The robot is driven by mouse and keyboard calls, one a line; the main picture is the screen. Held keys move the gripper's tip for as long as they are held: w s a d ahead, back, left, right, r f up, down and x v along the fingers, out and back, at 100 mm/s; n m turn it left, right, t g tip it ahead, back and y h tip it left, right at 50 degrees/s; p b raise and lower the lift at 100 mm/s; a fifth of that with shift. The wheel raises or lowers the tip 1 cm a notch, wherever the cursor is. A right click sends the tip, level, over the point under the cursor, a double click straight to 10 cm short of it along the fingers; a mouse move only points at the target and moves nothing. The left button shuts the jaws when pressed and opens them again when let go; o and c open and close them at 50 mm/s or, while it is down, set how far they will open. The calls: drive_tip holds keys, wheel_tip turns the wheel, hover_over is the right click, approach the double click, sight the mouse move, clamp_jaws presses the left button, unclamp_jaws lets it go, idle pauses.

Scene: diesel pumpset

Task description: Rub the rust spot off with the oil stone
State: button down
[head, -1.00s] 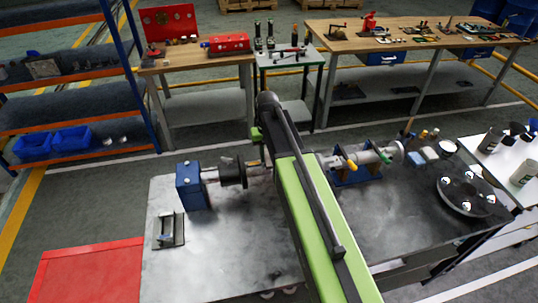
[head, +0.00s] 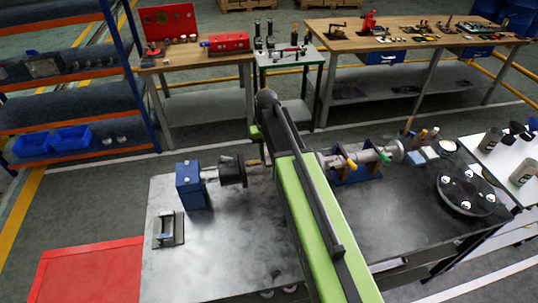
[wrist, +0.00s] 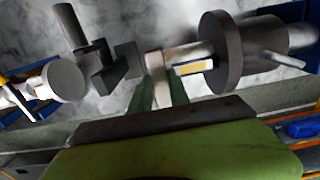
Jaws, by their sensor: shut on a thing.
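The oil stone (wrist: 157,67) is a pale piece between the green fingers of my gripper (wrist: 160,93) in the wrist view. My gripper is shut on it at the steel shaft (wrist: 201,50). An orange-yellow patch, apparently the rust spot (wrist: 194,67), shows on the shaft just right of the stone. Whether the stone touches the shaft is unclear. In the head view the shaft assembly (head: 232,171) lies across the metal bench, and my arm hides the gripper and stone.
Dark blocks (wrist: 108,65) and a round flange (wrist: 220,52) flank my gripper closely. A blue block (head: 191,186) and a blue stand (head: 358,168) stand on the bench (head: 215,255). A dark disc (head: 466,193) lies at right. The bench's front left is mostly clear.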

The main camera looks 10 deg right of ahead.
wheel_tip(320, 180, up, 7)
drive_tip(key=p, duration=0.7)
drive_tip(key=shift+r, duration=0.2)
drive_tip(key=shift+f, duration=0.15)
drive_tip(key=shift+f, duration=0.1)
